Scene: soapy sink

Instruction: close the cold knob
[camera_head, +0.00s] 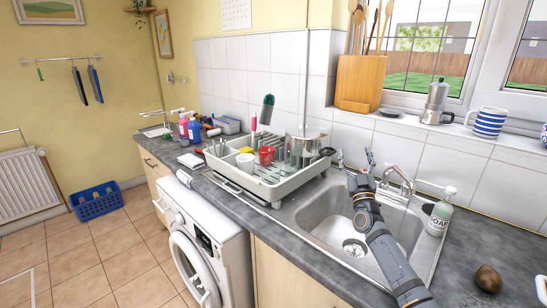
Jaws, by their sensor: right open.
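The chrome tap (402,180) stands at the back of the sink (318,213). Small handles seem to sit at its base, but they are too small for me to tell which is the cold knob or how far it is turned. My right gripper (356,157) reaches up over the sink from the lower right. Its two fingers are spread and empty, to the left of the tap and apart from it. My right arm hides part of the basin. My left gripper is not in view.
A soap bottle (441,212) stands right of the tap. A dish rack (247,181) with dishes and a metal pot (304,141) stands left of the sink. A window sill (460,128) with a moka pot (435,102) runs behind. A potato-like object (488,279) lies on the right counter.

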